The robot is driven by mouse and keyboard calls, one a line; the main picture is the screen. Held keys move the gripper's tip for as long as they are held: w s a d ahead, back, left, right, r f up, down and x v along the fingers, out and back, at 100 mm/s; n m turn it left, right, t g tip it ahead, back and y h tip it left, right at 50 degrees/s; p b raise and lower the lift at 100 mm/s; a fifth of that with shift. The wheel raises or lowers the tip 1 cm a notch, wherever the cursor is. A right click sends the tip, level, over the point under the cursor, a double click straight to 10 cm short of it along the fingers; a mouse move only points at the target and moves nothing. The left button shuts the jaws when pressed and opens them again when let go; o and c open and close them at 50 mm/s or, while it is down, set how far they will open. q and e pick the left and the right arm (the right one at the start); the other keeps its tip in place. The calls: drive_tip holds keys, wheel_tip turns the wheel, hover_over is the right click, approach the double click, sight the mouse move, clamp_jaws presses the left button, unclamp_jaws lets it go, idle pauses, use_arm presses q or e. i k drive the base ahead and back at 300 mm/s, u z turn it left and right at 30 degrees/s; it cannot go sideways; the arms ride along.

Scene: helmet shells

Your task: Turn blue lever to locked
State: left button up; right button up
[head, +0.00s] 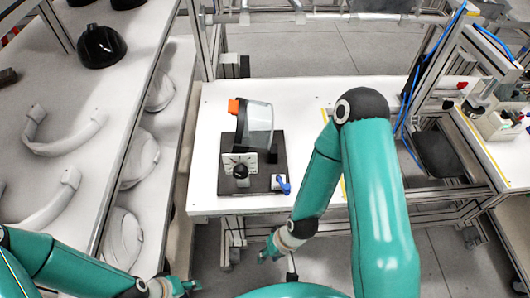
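The blue lever (284,186) sits at the front right corner of a dark fixture plate (265,183) on the white table. It is small here, and I cannot tell its exact angle or any lock marking. The fixture carries a clear visor-like shell (258,125) with an orange block (235,106) at its upper left. My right gripper (268,253) is below the table's front edge, apart from the lever, with no object visible in it. My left gripper (186,287) is at the bottom, left of the fixture and far from it. Both gripper openings are too small to judge.
A shelf rack (125,130) on the left holds pale curved shells and a black dome (101,46). The white table (215,195) has free room around the fixture. Metal frame posts stand behind it. Another bench (495,150) is on the right.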

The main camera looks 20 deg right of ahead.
sight(286, 188)
drive_tip(key=u, duration=0.1)
drive_tip(key=k, duration=0.5)
drive_tip(key=u, duration=0.95)
drive_tip(key=k, duration=1.05)
drive_tip(key=z, duration=1.15)
drive_tip(key=i, duration=1)
drive_tip(key=u, duration=0.05)
